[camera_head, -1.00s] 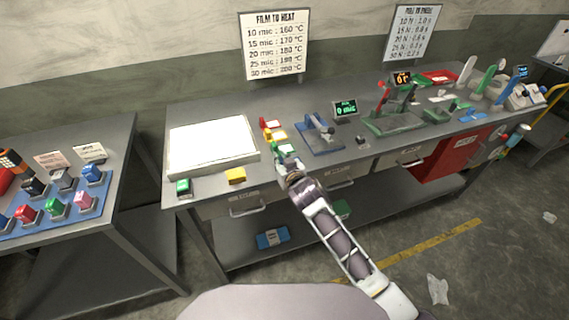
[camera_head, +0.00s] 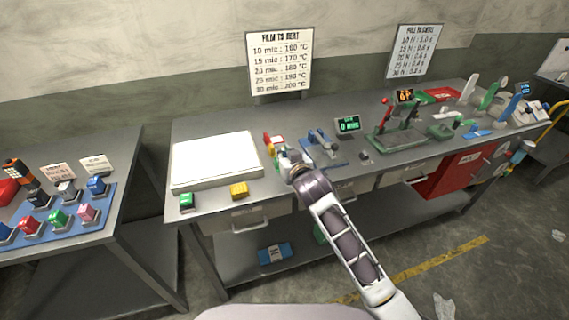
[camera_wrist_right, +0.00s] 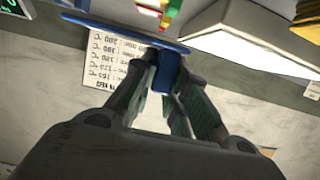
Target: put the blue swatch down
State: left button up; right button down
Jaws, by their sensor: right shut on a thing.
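My right gripper (camera_head: 288,162) reaches over the front of the workbench, right of the white panel. In the right wrist view, its fingers (camera_wrist_right: 166,76) are shut on a blue block (camera_wrist_right: 167,60), which I take to be the blue swatch. A thin, wide blue plate (camera_wrist_right: 120,33) touches the block and seems to be part of it. The held piece is hidden in the head view. I cannot tell whether it touches the bench. Small red, yellow and green pieces (camera_head: 268,143) stand just beyond the gripper. My left gripper is not in view.
The white panel (camera_head: 215,158) lies on the workbench (camera_head: 217,200). A blue device (camera_head: 320,143) and a display (camera_head: 347,124) stand right of the gripper. A side table (camera_head: 125,215) holds several coloured blocks.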

jog(key=shift+r, duration=0.35)
dwell(0.3)
